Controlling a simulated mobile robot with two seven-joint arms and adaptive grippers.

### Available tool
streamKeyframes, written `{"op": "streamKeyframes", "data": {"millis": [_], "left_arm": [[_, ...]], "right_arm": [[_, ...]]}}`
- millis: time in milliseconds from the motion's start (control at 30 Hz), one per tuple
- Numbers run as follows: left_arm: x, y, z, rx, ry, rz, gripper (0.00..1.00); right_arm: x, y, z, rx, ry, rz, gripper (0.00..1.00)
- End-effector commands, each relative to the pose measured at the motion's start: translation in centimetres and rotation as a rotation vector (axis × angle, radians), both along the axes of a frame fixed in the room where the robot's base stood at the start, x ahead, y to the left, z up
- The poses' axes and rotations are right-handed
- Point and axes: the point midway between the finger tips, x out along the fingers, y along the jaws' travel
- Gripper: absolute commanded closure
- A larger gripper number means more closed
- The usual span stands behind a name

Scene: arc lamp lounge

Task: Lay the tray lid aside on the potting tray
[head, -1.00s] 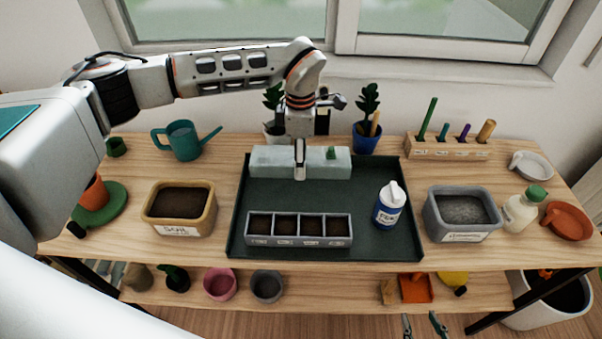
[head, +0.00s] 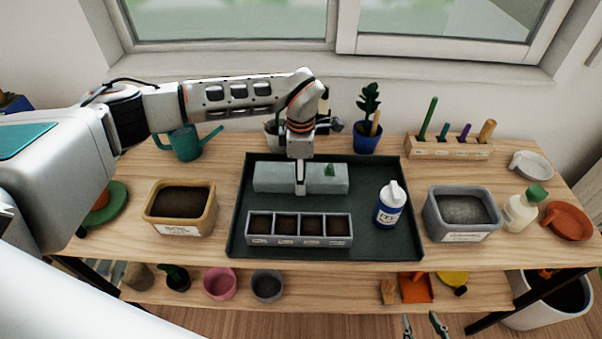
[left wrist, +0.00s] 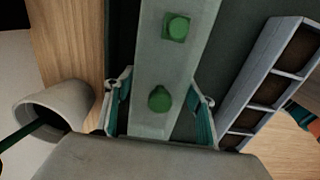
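The tray lid (head: 273,178) is a long pale grey-green bar with green knobs, lying level over the back part of the dark green potting tray (head: 385,166). My left gripper (head: 301,190) is above the lid's middle. I cannot tell whether the lid touches the tray floor. The seed tray (head: 300,242), with soil-filled cells, stands uncovered at the tray's front. My right gripper (head: 424,322) is open and empty at the bottom edge, away from the tray.
A blue and white bottle (head: 389,207) stands at the tray's right. A soil tub (head: 180,229) is left of the tray and a grey tub (head: 464,237) right of it. Plant pots (head: 367,141) stand behind. Tray floor between lid and seed tray is clear.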

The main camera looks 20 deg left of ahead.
Motion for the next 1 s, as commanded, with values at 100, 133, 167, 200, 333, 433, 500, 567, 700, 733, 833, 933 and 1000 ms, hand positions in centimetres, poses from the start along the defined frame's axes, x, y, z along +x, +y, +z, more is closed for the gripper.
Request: {"op": "streamKeyframes", "data": {"millis": [100,133,167,200,333,433,500,567,700,733,833,933,1000], "left_arm": [[0.0,0.0,0.0,0.000,0.000,0.000,0.31],[0.0,0.0,0.0,0.000,0.000,0.000,0.31],[0.0,0.0,0.0,0.000,0.000,0.000,0.31],[0.0,0.0,0.0,0.000,0.000,0.000,0.31],[0.0,0.0,0.0,0.000,0.000,0.000,0.31],[0.0,0.0,0.4,-0.001,0.000,0.000,0.31],[0.1,0.0,1.0,0.000,-0.003,-0.001,0.31],[0.1,0.0,1.8,0.000,-0.002,0.000,0.31],[0.2,0.0,4.5,-0.001,-0.005,-0.001,0.31],[0.1,0.0,5.2,0.000,-0.005,-0.001,0.31],[0.1,0.0,7.3,0.000,-0.005,-0.001,0.31],[0.1,0.0,9.1,0.000,-0.004,0.000,0.31],[0.0,0.0,10.2,0.001,-0.003,0.000,0.31]], "right_arm": [[0.0,0.0,0.0,0.000,0.000,0.000,0.60],[0.0,0.0,0.1,0.000,-0.001,0.000,0.60],[0.0,0.0,0.1,0.000,-0.001,0.000,0.60],[0.0,0.0,0.1,0.000,-0.001,0.000,0.60],[0.1,0.0,0.2,0.001,-0.002,0.000,0.60],[0.1,0.0,0.3,0.001,-0.003,0.000,0.60],[0.1,0.0,0.3,0.001,-0.003,0.000,0.60],[0.1,0.0,0.2,0.001,-0.004,0.000,0.60],[0.0,0.0,0.0,0.001,-0.003,0.000,0.60],[0.0,0.0,-0.1,0.001,-0.003,0.000,0.60],[0.0,0.0,-0.2,0.001,-0.002,0.000,0.60],[0.0,0.0,-0.4,0.000,-0.001,0.000,0.60],[0.0,0.0,-0.5,0.001,0.000,0.001,0.60]]}}
